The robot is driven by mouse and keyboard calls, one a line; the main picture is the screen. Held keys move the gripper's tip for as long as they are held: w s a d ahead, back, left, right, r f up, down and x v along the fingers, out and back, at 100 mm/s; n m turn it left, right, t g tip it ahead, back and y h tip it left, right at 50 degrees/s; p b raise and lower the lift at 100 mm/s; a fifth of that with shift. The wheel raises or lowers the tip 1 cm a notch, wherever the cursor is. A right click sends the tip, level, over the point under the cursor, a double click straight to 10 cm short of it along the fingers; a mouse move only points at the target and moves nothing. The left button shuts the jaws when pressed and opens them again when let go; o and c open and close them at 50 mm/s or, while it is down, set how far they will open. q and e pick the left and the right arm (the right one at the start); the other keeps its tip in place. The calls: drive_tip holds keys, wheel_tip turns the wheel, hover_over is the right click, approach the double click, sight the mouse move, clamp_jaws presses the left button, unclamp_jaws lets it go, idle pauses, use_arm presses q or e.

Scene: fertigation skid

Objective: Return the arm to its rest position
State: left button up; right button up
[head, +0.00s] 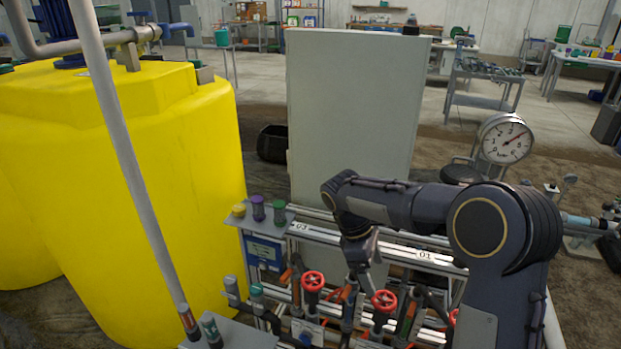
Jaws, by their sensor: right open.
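My right arm (430,205) comes in from the right and bends down over the front of the skid frame. My right gripper (361,280) points down above the valve row and is open. I see nothing held in it. A red handwheel (384,300) is just below and to the right of it, and another red handwheel (313,281) is to its left. I cannot tell whether the fingers touch anything. The arm hides part of the rail and the valves behind it. My left gripper is not in view.
A large yellow tank (150,180) fills the left, with a grey pipe (125,150) slanting in front. A grey cabinet (350,110) stands behind the skid. A pressure gauge (506,140) stands behind my right arm. Capped bottles (258,208) sit on a small shelf left of the gripper.

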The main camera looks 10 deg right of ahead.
drive_tip(key=s+a+r+m+t+y, duration=0.2)
drive_tip(key=s+m, duration=0.4)
drive_tip(key=s, duration=0.6)
drive_tip(key=s+a+r+m+t+y, duration=0.1)
drive_tip(key=s+r+m+t+y, duration=0.2)
drive_tip(key=s, duration=0.9)
drive_tip(key=m+t+y, duration=0.2)
drive_tip(key=m, duration=0.2)
drive_tip(key=shift+s+a+m+t+y, duration=0.2)
drive_tip(key=shift+a+m+t+y, duration=0.1)
drive_tip(key=shift+a+t, duration=0.1)
